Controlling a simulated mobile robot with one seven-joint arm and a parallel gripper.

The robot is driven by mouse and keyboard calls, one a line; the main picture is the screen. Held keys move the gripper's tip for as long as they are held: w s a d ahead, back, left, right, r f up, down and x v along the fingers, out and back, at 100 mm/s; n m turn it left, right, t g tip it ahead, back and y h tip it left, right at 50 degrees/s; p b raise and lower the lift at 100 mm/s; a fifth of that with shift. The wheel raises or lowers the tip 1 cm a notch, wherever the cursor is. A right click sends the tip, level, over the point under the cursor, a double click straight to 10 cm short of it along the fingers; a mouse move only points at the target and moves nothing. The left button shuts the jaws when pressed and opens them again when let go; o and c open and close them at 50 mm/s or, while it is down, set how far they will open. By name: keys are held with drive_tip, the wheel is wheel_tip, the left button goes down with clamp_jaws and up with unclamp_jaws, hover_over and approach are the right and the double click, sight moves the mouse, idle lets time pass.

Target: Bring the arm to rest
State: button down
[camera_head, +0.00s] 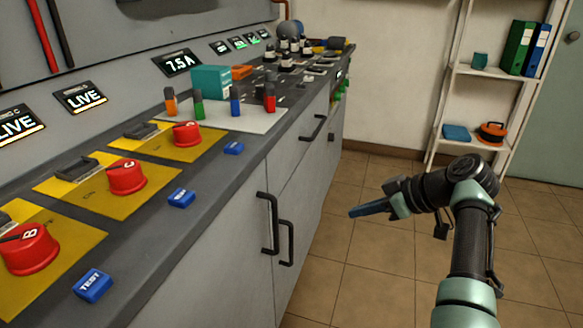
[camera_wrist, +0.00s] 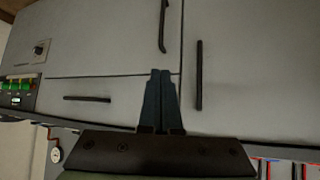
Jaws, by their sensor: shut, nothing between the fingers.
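My gripper (camera_head: 356,211) is at the end of my bent arm in the head view, over the tiled floor to the right of the cabinets. Its blue fingers are together and point left toward the cabinet doors. In the wrist view the closed fingers (camera_wrist: 161,100) show against the grey cabinet front (camera_wrist: 100,50), with nothing between them. The fingers look apart from the cabinet handles, though the exact gap cannot be told.
The grey counter on the left carries red knobs (camera_head: 127,177) on yellow plates and blue TEST buttons (camera_head: 92,286). Black handles (camera_head: 267,224) stick out from the doors. A white shelf (camera_head: 490,72) stands at the back right. The tiled floor (camera_head: 385,285) is clear.

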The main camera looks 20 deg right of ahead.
drive_tip(key=w+a+r+m+t+h, duration=0.2)
drive_tip(key=w+a+r+t+h, duration=0.2)
drive_tip(key=w+a+r, duration=0.55)
drive_tip(key=s+a+r+t+h, duration=0.25)
drive_tip(key=a+r+t, duration=0.4)
drive_tip(key=r, duration=0.75)
drive_tip(key=s+a+r+m+t+y, duration=0.15)
drive_tip(key=s+a+r+t, duration=0.25)
drive_tip(key=s+a+r, duration=0.6)
drive_tip(key=s+a+r+m+t+y, duration=0.15)
drive_tip(key=s+a+r+t, duration=0.25)
drive_tip(key=s+a+r, duration=0.6)
drive_tip(key=s+d+r+p, duration=0.1)
drive_tip(key=s+r+p, duration=0.1)
drive_tip(key=r+p, duration=1.5)
drive_tip(key=s+d+r+p, duration=0.1)
drive_tip(key=s+r+p, duration=0.1)
drive_tip(key=r+p, duration=1.6)
drive_tip(key=shift+d+r+h+p, duration=0.3)
drive_tip(key=shift+h+p, duration=0.15)
drive_tip(key=shift+p, duration=0.2)
